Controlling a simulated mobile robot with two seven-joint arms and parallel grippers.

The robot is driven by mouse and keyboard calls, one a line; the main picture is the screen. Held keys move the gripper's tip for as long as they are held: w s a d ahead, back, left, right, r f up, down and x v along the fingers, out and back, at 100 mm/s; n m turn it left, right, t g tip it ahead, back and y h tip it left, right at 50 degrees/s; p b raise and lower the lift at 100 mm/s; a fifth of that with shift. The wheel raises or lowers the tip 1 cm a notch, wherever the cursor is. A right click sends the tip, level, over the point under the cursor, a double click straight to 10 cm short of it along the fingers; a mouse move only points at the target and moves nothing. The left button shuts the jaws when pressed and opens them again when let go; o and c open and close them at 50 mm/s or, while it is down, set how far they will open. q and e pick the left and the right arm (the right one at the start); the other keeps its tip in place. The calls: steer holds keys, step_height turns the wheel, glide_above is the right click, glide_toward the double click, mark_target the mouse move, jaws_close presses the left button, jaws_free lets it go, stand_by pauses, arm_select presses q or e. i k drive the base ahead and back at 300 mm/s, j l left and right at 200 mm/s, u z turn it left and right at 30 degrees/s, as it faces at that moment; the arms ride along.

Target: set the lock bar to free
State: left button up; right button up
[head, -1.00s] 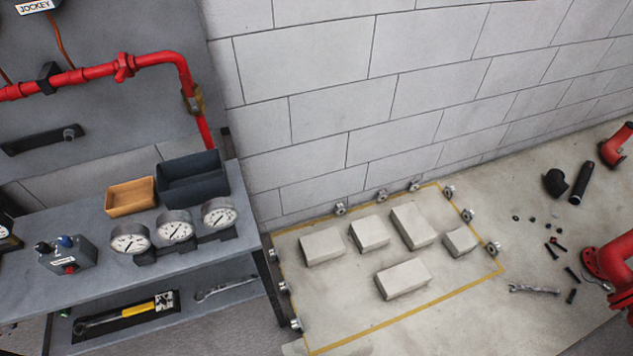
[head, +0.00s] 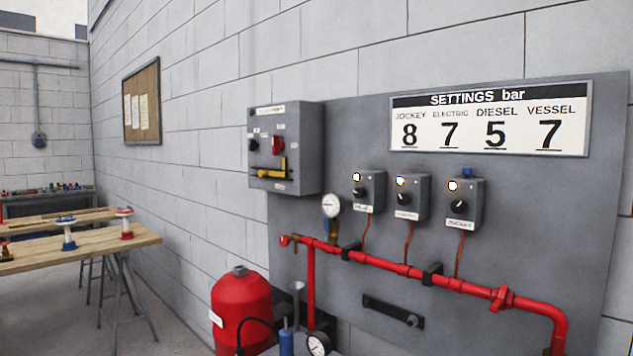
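A grey control box (head: 286,148) is fixed on the grey wall panel. On its front are a black knob (head: 254,145), a red switch (head: 278,145) and a yellow bar (head: 270,174), which looks like the lock bar. The yellow bar lies roughly level across the lower front, with an upright yellow piece at its right end. The labels on the box are too small to read, so I cannot tell which setting the bar is at. Neither of my grippers is in view.
Three small switch boxes (head: 411,197) with lit lamps hang right of the control box, under a settings sign (head: 490,117). A red pipe (head: 460,286) and a gauge (head: 331,205) run below. A red vessel (head: 241,309) stands below; wooden trestle tables (head: 90,248) are at left.

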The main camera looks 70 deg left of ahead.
mark_target(261, 173)
steer(key=u, duration=2.55)
steer(key=i+j+z, duration=0.15)
steer(key=i+j, duration=0.25)
steer(key=i, duration=0.2)
steer(key=i+j+z, duration=0.15)
steer(key=i+j, duration=0.25)
steer(key=i, duration=0.15)
